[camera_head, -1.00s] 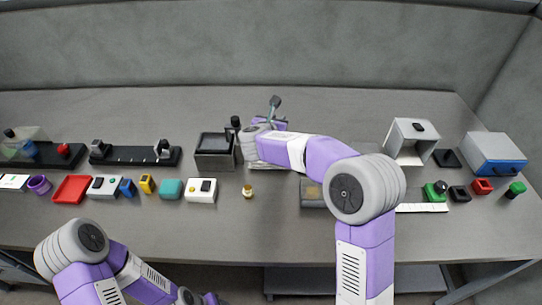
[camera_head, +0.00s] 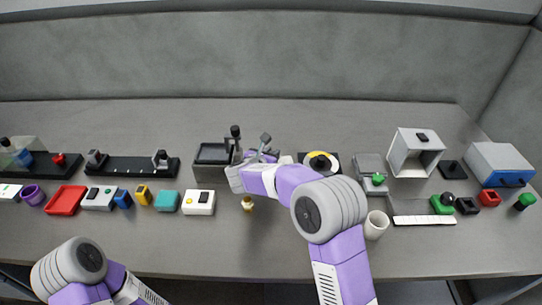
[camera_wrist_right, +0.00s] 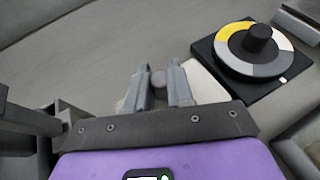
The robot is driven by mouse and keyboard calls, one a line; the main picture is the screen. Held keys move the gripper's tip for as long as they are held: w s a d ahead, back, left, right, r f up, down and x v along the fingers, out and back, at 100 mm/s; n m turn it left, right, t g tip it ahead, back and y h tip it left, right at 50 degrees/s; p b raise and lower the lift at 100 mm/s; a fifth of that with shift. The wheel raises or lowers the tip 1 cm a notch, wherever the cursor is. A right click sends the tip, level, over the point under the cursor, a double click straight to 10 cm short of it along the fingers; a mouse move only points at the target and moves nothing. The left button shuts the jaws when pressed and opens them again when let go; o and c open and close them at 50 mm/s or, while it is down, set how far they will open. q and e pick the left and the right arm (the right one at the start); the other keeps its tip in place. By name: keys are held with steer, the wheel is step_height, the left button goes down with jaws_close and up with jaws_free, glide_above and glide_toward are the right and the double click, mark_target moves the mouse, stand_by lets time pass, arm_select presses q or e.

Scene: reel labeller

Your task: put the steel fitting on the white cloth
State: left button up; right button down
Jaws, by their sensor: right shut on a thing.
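My right gripper (camera_head: 264,146) is over the middle of the bench, beyond my right forearm. In the right wrist view its two fingers (camera_wrist_right: 160,88) are shut on a small grey rounded piece, which looks like the steel fitting (camera_wrist_right: 158,77); only its end shows. A flat white patch, likely the white cloth (camera_wrist_right: 205,83), lies below and just right of the fingers, partly hidden by them. In the head view the arm covers most of that spot. My left gripper is out of the picture; only the left arm shows at the lower left.
A black base with a yellow, white and grey dial (camera_head: 320,161) stands right of the gripper. A dark open-topped box (camera_head: 213,153) stands left. A small brass piece (camera_head: 248,204) is nearer. A white cup (camera_head: 376,224) is right of my elbow. The back of the bench is clear.

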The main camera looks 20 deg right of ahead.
steer(key=c, duration=1.4)
jaws_free()
steer(key=shift+f, duration=0.1)
steer(key=shift+c, duration=0.2)
steer(key=o, duration=0.5)
steer(key=shift+s+a+r, duration=0.1)
steer(key=shift+r, duration=0.15)
steer(key=p+v, duration=0.1)
steer(key=v, duration=1)
steer(key=shift+s+a, duration=0.15)
steer(key=shift+s, duration=0.15)
steer(key=shift+r, duration=0.1)
